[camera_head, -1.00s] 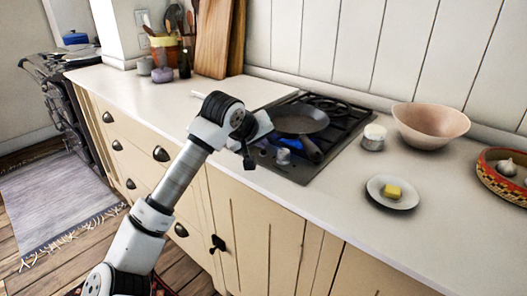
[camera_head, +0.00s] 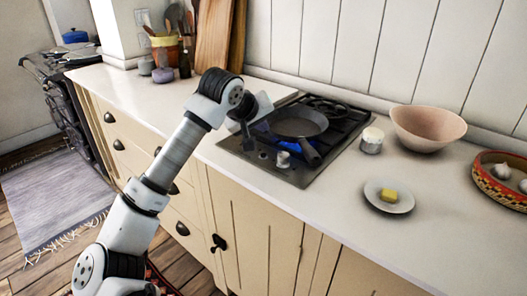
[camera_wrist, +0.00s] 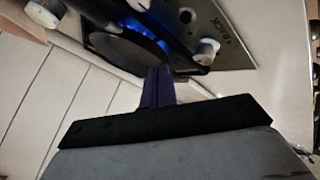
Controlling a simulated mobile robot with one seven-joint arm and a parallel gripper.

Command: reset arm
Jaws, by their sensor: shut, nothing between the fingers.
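My gripper (camera_wrist: 158,88) shows in the wrist view as a narrow pair of dark fingers, shut and empty. In the head view my arm reaches up over the counter edge, bent at a black joint, with its end by the left side of the gas hob (camera_head: 239,151). The fingers are hard to make out there. A dark frying pan (camera_head: 299,122) sits on a burner with its handle toward the front. Blue flame (camera_head: 262,128) shows under the pan, and also in the wrist view (camera_wrist: 128,22). A pale knob (camera_head: 283,159) is at the hob's front.
Boards (camera_head: 213,40) lean at the back. Counter left of my arm is largely clear.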

